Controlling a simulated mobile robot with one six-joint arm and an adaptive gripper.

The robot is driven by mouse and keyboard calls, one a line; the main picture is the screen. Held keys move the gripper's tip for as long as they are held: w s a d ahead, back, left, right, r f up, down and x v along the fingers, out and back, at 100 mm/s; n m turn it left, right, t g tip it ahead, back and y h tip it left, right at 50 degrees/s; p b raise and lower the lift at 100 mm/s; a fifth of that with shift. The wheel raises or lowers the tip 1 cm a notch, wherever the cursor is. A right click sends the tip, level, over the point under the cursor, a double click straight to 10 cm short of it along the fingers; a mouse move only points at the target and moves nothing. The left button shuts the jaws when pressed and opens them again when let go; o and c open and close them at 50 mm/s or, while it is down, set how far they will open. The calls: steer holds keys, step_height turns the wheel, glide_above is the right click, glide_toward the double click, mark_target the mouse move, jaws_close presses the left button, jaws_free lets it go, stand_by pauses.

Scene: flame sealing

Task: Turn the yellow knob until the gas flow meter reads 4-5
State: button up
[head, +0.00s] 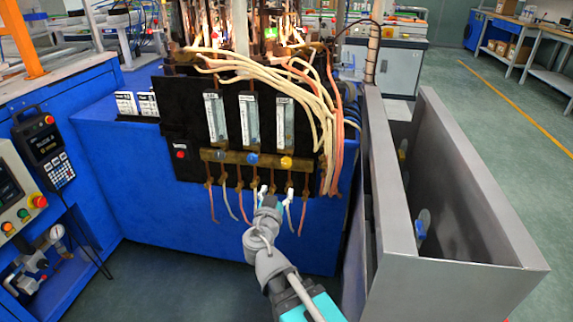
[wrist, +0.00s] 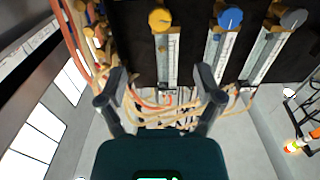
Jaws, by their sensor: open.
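The yellow knob (head: 286,162) is at the right end of a row of three knobs on the brass bar of the black panel. It also shows in the wrist view (wrist: 160,19), at the top left. The gas flow meter (head: 284,121) above it is a clear upright tube with a white label. This meter also shows in the wrist view (wrist: 166,60); its reading is too small to make out. My gripper (head: 276,192) is open and empty, below the yellow knob and apart from it. In the wrist view my gripper's fingers (wrist: 160,77) are spread wide.
A blue knob (head: 251,159) and a grey knob (head: 221,156) sit left of the yellow one, under their own meters. Cream and orange hoses (head: 318,85) hang at the panel's right. A grey metal bin (head: 440,265) stands to the right. Thin tubes hang below the bar.

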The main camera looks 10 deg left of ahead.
mark_target(286, 164)
steer(key=shift+w, duration=0.1)
stand_by(0.3)
steer(key=w, duration=1.3)
steer(key=shift+w+a, duration=0.3)
steer(key=shift+a, duration=0.1)
steer(key=shift+c, duration=0.3)
steer(key=c, duration=1.1)
